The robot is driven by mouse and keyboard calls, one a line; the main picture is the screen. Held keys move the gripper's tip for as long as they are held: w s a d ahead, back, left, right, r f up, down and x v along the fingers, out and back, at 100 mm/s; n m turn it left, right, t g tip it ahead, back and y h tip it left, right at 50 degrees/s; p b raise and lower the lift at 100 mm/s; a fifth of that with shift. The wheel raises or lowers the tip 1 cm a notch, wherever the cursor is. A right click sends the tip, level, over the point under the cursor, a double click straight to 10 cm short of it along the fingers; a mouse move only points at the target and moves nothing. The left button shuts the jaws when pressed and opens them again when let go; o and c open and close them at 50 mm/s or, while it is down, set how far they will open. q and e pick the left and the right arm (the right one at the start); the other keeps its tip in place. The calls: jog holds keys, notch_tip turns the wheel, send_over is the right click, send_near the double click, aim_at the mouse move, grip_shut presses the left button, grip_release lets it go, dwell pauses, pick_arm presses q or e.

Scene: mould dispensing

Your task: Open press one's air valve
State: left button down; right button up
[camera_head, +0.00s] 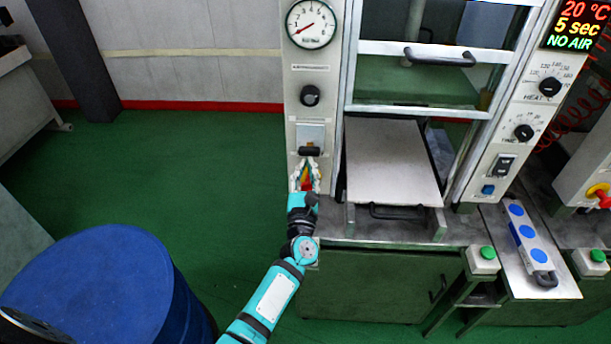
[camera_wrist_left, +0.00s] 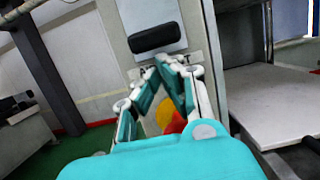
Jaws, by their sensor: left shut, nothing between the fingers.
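The press's left panel (camera_head: 306,125) carries a round gauge (camera_head: 310,24) with its needle toward the low end, a black knob (camera_head: 310,95) and a grey plate with a black lever or handle (camera_head: 309,151). The black handle lies horizontal in the left wrist view (camera_wrist_left: 155,37). I cannot tell for sure which one is the air valve. My left gripper (camera_head: 307,163) is shut and empty, its fingertips just below the black handle; contact is unclear. The fingers also show in the left wrist view (camera_wrist_left: 168,60). They partly hide a red and yellow part (camera_wrist_left: 170,118). My right gripper is out of view.
A display (camera_head: 577,25) reads 20 °C, 5 sec, NO AIR. A pale platen (camera_head: 391,160) with a black handle stands right of the panel. A blue drum (camera_head: 95,285) is at lower left. Green floor (camera_head: 170,160) lies open left of the press.

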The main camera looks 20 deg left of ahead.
aim_at(307, 152)
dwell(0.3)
pick_arm(q)
notch_tip(307, 152, up, 5)
jog(key=p, duration=0.2)
jog(key=shift+p, duration=0.4)
jog(key=shift+w+f, duration=0.1)
jog(key=shift+s+f, duration=0.2)
jog(key=shift+s, duration=0.15)
jog(key=v, duration=1.1)
jog(key=shift+s, duration=0.2)
jog(key=shift+d, duration=0.1)
